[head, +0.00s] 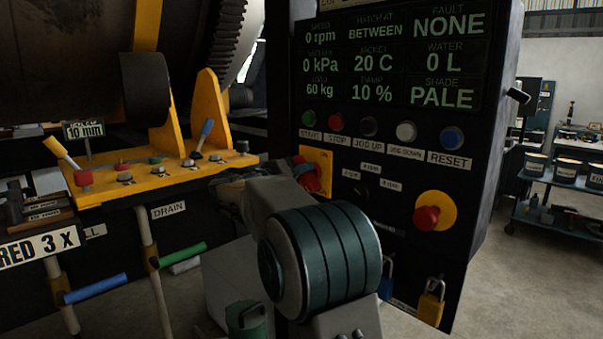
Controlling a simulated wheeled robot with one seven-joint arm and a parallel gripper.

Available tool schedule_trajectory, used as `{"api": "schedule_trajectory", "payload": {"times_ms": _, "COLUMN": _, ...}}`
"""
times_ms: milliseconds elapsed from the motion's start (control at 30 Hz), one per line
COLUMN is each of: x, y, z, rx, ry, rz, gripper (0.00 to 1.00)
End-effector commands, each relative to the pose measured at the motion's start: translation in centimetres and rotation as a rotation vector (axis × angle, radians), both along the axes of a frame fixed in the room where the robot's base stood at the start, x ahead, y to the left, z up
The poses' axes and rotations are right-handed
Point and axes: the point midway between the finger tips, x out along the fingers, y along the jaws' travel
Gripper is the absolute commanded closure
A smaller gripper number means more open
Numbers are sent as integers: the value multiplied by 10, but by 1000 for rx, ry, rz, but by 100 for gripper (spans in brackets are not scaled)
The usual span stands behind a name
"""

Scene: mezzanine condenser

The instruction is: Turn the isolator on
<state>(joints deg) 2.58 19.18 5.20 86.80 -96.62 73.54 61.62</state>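The isolator is most likely the red rotary handle (312,181) on a yellow plate (320,158) at the left edge of the black control panel (400,130). My arm's wrist covers its lower left part, so the handle's position is not readable. My gripper (232,186) is mostly hidden behind my own wrist, just left of the isolator. I cannot tell whether it touches the handle or whether its fingers are open or shut.
A red emergency knob (427,217), a row of push buttons and padlocks (431,302) are on the panel. A yellow bench (160,180) with levers stands left. A blue cart (560,200) stands far right, with clear floor before it.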

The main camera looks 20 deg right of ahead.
Motion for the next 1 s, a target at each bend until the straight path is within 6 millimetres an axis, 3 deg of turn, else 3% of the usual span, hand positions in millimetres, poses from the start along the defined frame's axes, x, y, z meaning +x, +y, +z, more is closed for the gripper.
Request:
{"api": "schedule_trajectory", "payload": {"times_ms": 467, "x": 0, "y": 1, "z": -2, "rx": -31, "ry": 89, "rz": 1, "gripper": 100}}
{"api": "schedule_trajectory", "payload": {"times_ms": 1000, "x": 2, "y": 2, "z": -4, "rx": -193, "ry": 532, "rz": 0, "gripper": 100}}
